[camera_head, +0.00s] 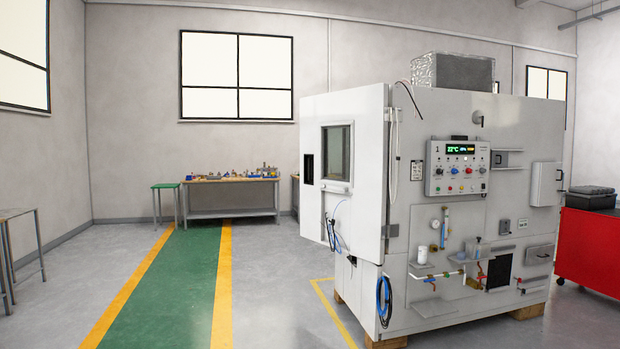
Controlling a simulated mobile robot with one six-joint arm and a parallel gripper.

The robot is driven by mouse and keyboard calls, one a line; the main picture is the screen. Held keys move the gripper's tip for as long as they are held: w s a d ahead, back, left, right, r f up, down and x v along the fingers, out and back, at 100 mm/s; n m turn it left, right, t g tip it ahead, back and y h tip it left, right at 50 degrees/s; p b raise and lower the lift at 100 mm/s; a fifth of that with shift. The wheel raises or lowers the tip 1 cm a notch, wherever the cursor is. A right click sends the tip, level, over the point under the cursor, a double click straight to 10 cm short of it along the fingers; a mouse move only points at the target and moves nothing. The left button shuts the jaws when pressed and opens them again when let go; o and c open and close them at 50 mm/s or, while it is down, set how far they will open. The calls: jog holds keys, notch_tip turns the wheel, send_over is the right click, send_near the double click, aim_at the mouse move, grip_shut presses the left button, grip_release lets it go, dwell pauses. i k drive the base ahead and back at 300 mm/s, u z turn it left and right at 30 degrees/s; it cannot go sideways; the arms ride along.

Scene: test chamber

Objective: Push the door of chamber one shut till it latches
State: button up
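The test chamber (465,215) is a large white cabinet standing right of the middle. Its door (362,215) is a thick white panel on the left-facing side, with a small dark-framed window (338,152) and a dark slot (308,168) near its far left edge. The door's left edge juts out past the cabinet's lower body, so the door looks partly open. Its near right edge meets the cabinet at a hinge (390,231). The gap behind the door and the latch are hidden. My gripper is not in view.
A green walkway (170,285) with yellow edges lies clear to the left. Blue hoses (384,300) hang at the cabinet's lower corner. A control panel (458,168) is on the right face. A red cabinet (588,250) stands far right, a workbench (232,197) at the back.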

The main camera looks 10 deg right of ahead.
aim_at(353, 222)
jog(key=z, duration=0.3)
jog(key=i, duration=2.35)
jog(key=z, duration=0.3)
jog(key=i, duration=1.65)
jog(key=u, duration=0.45)
jog(key=i, duration=1.6)
jog(key=u, duration=0.55)
jog(key=i, duration=1.2)
jog(key=u, duration=0.35)
